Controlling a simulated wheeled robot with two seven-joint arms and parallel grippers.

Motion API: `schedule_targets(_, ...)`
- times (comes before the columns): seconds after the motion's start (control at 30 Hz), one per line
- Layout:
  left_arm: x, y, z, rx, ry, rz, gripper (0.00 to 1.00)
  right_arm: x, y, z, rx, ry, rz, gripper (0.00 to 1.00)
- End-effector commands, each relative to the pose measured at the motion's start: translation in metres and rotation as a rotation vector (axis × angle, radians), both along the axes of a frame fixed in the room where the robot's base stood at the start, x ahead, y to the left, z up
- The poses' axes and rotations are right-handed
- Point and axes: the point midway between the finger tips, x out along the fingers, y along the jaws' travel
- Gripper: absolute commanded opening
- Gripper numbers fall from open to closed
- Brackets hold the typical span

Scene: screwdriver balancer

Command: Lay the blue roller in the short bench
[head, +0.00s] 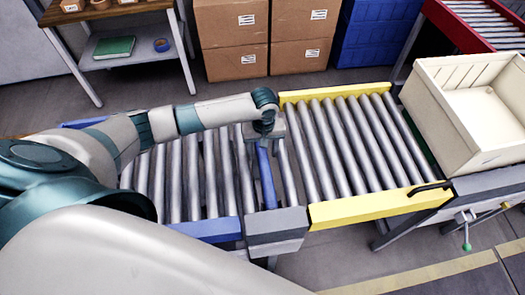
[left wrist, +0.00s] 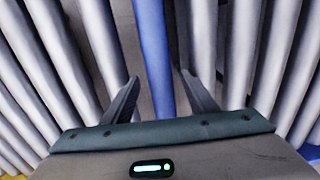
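The blue roller (head: 266,180) lies lengthwise in the short grey section between the blue-railed and yellow-railed conveyors, roughly parallel to the grey rollers. Its near end is close to the grey end block (head: 277,224); its far end is hidden under my left gripper (head: 266,138). In the left wrist view the blue roller (left wrist: 153,55) runs between the two fingers of my left gripper (left wrist: 160,92), with a gap on each side. The gripper is open above it. I cannot tell whether the roller is fully seated. My right gripper is not in view.
The yellow-railed conveyor (head: 365,208) is on the right, the blue-railed one (head: 206,230) on the left. A cream crate (head: 470,130) stands at the far right. Cardboard boxes (head: 232,40), a blue crate (head: 375,35) and a shelf table (head: 120,55) stand behind.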

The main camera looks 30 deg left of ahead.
Motion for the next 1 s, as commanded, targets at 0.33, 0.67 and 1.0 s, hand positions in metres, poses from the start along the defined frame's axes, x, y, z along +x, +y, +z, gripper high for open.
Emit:
schedule_targets(0.33, 0.000, 0.000, 0.002, -0.001, 0.001, 0.000, 0.53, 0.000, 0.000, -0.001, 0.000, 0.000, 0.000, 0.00)
schedule_targets(0.67, 0.001, 0.000, 0.037, 0.000, -0.003, -0.001, 0.53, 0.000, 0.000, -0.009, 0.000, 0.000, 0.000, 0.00)
schedule_targets(1.0, 0.002, -0.002, 0.105, -0.002, -0.004, -0.001, 0.53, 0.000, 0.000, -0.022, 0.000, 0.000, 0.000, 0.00)
